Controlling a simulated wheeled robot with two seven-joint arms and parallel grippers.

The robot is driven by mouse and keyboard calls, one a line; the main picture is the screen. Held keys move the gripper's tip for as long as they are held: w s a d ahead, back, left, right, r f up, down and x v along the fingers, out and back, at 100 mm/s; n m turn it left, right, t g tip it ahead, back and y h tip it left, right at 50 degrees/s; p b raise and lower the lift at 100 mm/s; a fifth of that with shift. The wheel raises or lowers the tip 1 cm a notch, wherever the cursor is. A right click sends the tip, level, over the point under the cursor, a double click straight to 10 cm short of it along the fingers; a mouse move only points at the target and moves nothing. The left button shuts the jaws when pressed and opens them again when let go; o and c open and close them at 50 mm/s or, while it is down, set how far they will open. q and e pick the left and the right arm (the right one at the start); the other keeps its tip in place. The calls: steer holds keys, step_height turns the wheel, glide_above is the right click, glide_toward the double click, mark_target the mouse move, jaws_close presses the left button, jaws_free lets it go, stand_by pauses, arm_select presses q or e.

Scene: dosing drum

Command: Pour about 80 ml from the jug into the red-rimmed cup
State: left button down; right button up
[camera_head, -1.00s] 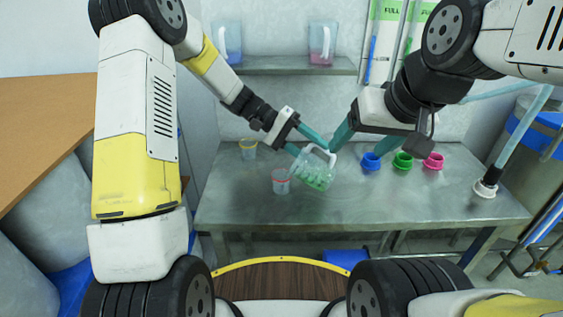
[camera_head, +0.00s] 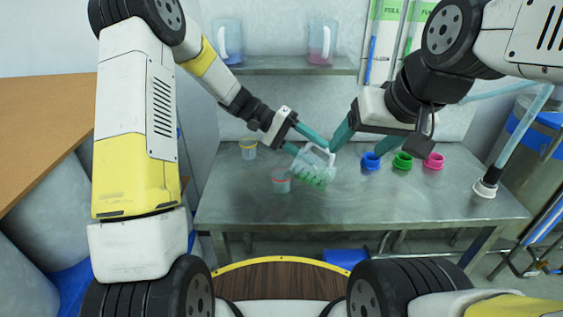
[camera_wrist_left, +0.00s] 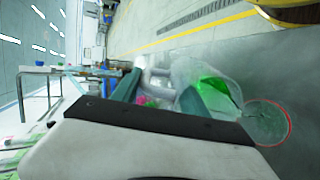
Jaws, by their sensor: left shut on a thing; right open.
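The clear jug (camera_head: 321,171) with green liquid is tilted above the steel table. Its mouth side leans left toward the red-rimmed cup (camera_head: 281,182). My left gripper (camera_head: 318,146) is shut on the jug's handle. The left wrist view shows the jug (camera_wrist_left: 190,72) between and beyond the fingers, its green content, and the red-rimmed cup (camera_wrist_left: 268,122) close by. The cup stands upright on the table and looks faintly greenish inside; its level is too small to read. My right gripper (camera_head: 364,142) is open and empty, right of the jug.
A yellow-rimmed cup (camera_head: 248,149) stands at the back left of the table (camera_head: 240,205). Blue (camera_head: 371,161), green (camera_head: 402,160) and pink (camera_head: 433,161) containers stand at the right. Two jugs (camera_head: 228,42) (camera_head: 321,42) stand on the wall shelf. The table's front is clear.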

mark_target(330, 168)
arm_select(q)
steer(key=shift+w+a+r+h, duration=0.15)
steer(key=shift+a+r+h, duration=0.15)
steer(key=shift+h, duration=0.2)
stand_by(1.2)
steer(key=shift+w+a+r+h, duration=0.1)
steer(key=shift+w+a+h, duration=0.1)
steer(key=shift+a, duration=0.15)
steer(key=shift+w+a+r+h, duration=0.1)
steer(key=shift+a+h, duration=0.1)
steer(key=shift+a, duration=0.1)
stand_by(1.5)
steer(key=d+y, duration=0.1)
steer(key=s+d+f+y, duration=0.1)
steer(key=d+y, duration=0.1)
steer(key=shift+s+d+f+t, duration=0.3)
steer(key=shift+f+y, duration=0.5)
steer(key=shift+s+d+f+t+y, duration=0.2)
steer(key=shift+d+t+y, duration=0.1)
steer(key=shift+d+y, duration=0.15)
steer(key=shift+d+f, duration=0.1)
steer(key=shift+f, duration=0.05)
steer(key=shift+d+y, duration=0.1)
steer(key=shift+y, duration=0.15)
stand_by(0.6)
